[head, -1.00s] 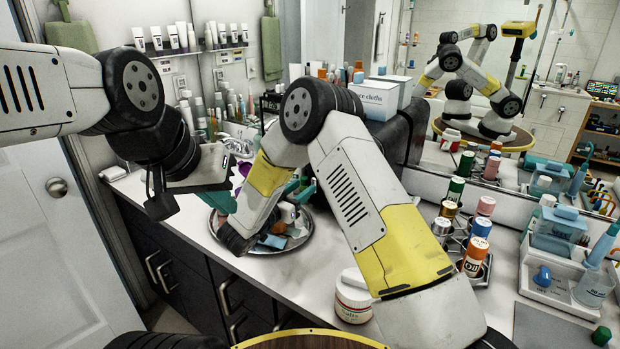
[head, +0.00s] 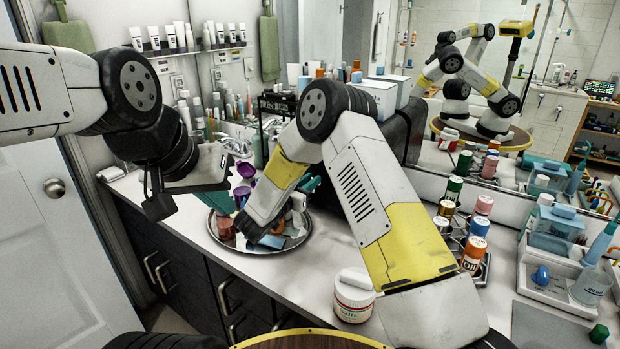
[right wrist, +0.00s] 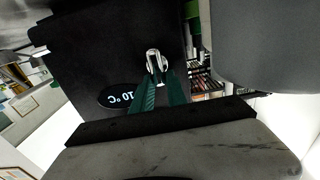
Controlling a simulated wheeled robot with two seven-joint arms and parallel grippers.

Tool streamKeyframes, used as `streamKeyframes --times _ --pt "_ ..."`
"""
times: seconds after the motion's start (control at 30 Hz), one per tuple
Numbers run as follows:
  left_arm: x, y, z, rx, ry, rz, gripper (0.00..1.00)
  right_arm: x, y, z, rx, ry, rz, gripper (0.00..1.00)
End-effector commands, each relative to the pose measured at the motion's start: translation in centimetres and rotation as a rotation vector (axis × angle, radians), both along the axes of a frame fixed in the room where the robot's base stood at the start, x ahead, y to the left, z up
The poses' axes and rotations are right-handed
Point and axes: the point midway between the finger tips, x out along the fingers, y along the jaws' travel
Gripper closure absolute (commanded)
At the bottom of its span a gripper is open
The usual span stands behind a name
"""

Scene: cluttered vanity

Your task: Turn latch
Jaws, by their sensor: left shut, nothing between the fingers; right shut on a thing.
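A dark box (right wrist: 95,55) with a lit "10 °C" display (right wrist: 120,97) fills much of the right wrist view. A silver latch (right wrist: 154,60) stands out from its face. My right gripper (right wrist: 161,82) has its green fingers closed on the latch's near end. In the head view, the dark box (head: 404,140) stands at the back of the counter; its latch is hidden. My right gripper (head: 311,184) shows there only as a bit of green beside my forearm. My left gripper (head: 217,198) is shut and empty, over the counter's left part.
A round tray (head: 283,245) with small items lies below my right forearm. White boxes (head: 378,95) sit on top of the dark box.

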Motion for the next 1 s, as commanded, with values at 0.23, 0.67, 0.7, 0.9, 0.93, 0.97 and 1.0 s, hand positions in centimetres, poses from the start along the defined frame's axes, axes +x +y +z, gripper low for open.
streamKeyframes --times 0.23,0.67,0.7,0.9,0.93,0.97,1.0 --pt "0.0 0.0 0.0 0.0 0.0 0.0 1.0 0.09 0.36 0.02 -0.103 0.066 0.002 1.0" --pt "0.0 0.0 0.0 0.0 0.0 0.0 1.0 0.36 0.6 -0.22 -0.311 0.211 0.0 1.0" --pt "0.0 0.0 0.0 0.0 0.0 0.0 1.0 0.36 0.6 -0.22 -0.311 0.211 0.0 1.0" --pt "0.0 0.0 0.0 0.0 0.0 0.0 1.0 0.36 0.6 -0.22 -0.311 0.21 0.001 0.64" --pt "0.0 0.0 0.0 0.0 0.0 0.0 1.0 0.36 0.6 -0.22 -0.31 0.21 0.0 0.6" --pt "0.0 0.0 0.0 0.0 0.0 0.0 1.0 0.36 0.6 -0.21 -0.31 0.21 0.001 0.6" --pt "0.0 0.0 0.0 0.0 0.0 0.0 1.0 0.37 0.61 -0.2 -0.31 0.21 0.001 0.6"
